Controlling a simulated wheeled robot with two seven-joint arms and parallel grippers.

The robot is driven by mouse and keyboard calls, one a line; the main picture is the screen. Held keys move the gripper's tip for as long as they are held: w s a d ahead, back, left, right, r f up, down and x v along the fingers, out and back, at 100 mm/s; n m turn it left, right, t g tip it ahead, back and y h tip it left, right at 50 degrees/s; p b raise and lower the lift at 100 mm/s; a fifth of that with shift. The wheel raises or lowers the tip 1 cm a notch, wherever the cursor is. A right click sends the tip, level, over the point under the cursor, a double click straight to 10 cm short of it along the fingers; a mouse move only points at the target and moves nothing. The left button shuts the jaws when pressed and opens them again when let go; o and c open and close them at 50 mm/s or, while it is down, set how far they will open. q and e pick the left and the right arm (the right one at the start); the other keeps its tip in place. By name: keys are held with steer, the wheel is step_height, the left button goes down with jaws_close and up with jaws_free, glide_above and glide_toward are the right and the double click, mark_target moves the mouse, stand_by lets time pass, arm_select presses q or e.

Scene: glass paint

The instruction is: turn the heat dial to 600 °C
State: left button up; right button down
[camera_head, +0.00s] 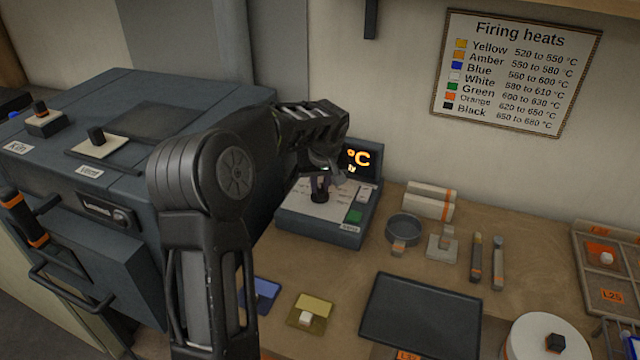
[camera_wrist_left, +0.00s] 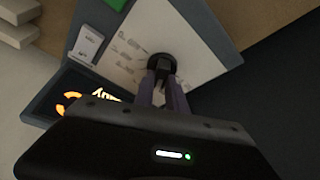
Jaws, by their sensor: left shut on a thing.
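The heat control box (camera_head: 318,229) stands on the bench right of the kiln, with a pale sloped face and a lit display (camera_head: 358,160). The display shows "°C" in orange; its digits are hidden behind my left arm. My left gripper (camera_head: 320,188) is over the box face, shut on the dark heat dial (camera_wrist_left: 161,63). In the left wrist view, the two fingers (camera_wrist_left: 160,82) meet the dial's knob. Printed marks surround the dial but are too small to read. A green button (camera_head: 354,216) and a white switch (camera_head: 364,194) sit right of the dial. My right gripper is not in view.
The blue-grey kiln (camera_head: 110,210) fills the left side. A firing heats chart (camera_head: 517,70) hangs on the wall. Right of the box are a round sieve (camera_head: 404,229), tools and a dark tray (camera_head: 420,316). Blue (camera_head: 262,292) and yellow (camera_head: 311,308) pieces lie in front.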

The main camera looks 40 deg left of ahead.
arm_select(q)
steer(key=shift+m, duration=0.3)
jaws_close()
steer(key=shift+m+t+h, duration=0.5)
steer(key=shift+m, duration=0.9)
steer(key=shift+m+h, duration=0.5)
steer(key=shift+m, duration=0.7)
steer(key=o, duration=0.8)
jaws_free()
